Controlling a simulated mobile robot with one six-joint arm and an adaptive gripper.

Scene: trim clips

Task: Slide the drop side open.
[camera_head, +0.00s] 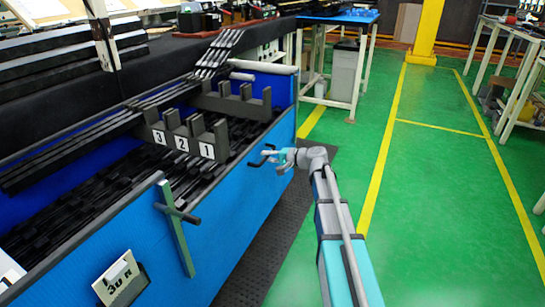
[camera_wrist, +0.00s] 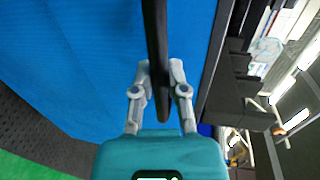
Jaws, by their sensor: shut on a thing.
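The drop side (camera_head: 235,225) is a long blue panel on the front of the trim bin; it also fills much of the wrist view (camera_wrist: 85,65). A black handle (camera_head: 256,161) stands out near the panel's right end. My gripper (camera_head: 270,157) is shut on this handle. In the wrist view my gripper's fingers (camera_wrist: 160,78) lie on either side of the black handle bar (camera_wrist: 157,35). A second black handle (camera_head: 177,213), on a green upright strip, sits further left on the panel. The panel stands upright.
Inside the bin lie many black trim strips (camera_head: 95,185), with a rack numbered 1, 2 and 3 (camera_head: 190,140) above. A white "30 n" card (camera_head: 118,278) hangs at lower left. A dark mat (camera_head: 290,215) runs along the bin. The green floor (camera_head: 440,230) to the right is clear.

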